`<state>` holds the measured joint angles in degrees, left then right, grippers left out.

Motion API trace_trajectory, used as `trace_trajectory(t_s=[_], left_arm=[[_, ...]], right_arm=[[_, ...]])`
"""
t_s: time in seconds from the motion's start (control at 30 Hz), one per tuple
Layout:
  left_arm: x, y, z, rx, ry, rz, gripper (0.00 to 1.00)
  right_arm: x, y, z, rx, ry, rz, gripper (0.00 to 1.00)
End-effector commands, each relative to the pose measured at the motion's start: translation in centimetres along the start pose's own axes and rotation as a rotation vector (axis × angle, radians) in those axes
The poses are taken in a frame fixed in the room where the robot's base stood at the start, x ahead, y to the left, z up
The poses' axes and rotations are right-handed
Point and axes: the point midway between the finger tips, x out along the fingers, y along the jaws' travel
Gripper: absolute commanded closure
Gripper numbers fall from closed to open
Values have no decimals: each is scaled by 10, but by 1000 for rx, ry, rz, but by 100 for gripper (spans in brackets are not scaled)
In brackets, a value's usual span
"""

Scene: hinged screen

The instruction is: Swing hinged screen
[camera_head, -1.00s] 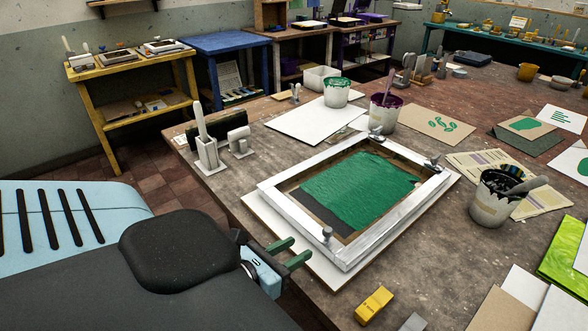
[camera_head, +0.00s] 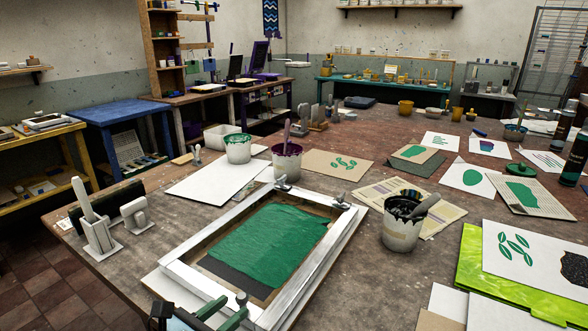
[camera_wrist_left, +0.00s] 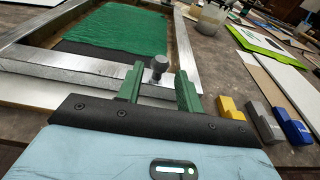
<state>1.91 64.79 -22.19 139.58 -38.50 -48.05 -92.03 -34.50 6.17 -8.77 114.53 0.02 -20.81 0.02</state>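The hinged screen is a white wooden frame (camera_head: 322,262) lying flat over a white board, with green ink (camera_head: 268,240) across its mesh. Metal clamps hold its far side. A metal knob (camera_head: 241,299) stands on its near rail; it also shows in the left wrist view (camera_wrist_left: 158,68). My left gripper (camera_head: 222,314) is at the near edge, partly cut off by the picture's bottom. In the left wrist view its green fingers (camera_wrist_left: 159,88) are open, with the knob appearing between their tips. Contact cannot be told. My right gripper is not in view.
A dark ink pot (camera_head: 402,222) stands right of the screen. Two more pots (camera_head: 286,160) and white paper (camera_head: 216,182) lie beyond it. A white holder (camera_head: 98,228) stands at left. Yellow, grey and blue blocks (camera_wrist_left: 252,121) lie right of the gripper in the wrist view.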

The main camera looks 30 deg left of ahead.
Motion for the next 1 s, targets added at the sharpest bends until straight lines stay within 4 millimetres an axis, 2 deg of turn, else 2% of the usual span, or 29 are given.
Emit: trace_trajectory(t_s=[0.2,0.4,0.43,0.73,1.0], left_arm=[[30,0,-2,-2,-1,1,64],[27,0,0,-1,1,0,88],[27,0,0,-1,0,0,90],[27,0,5,0,-5,1,90],[28,0,26,1,-13,2,90]], right_arm=[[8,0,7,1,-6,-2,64],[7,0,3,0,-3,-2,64],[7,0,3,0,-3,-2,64],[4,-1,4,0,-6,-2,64],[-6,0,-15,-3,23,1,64]])
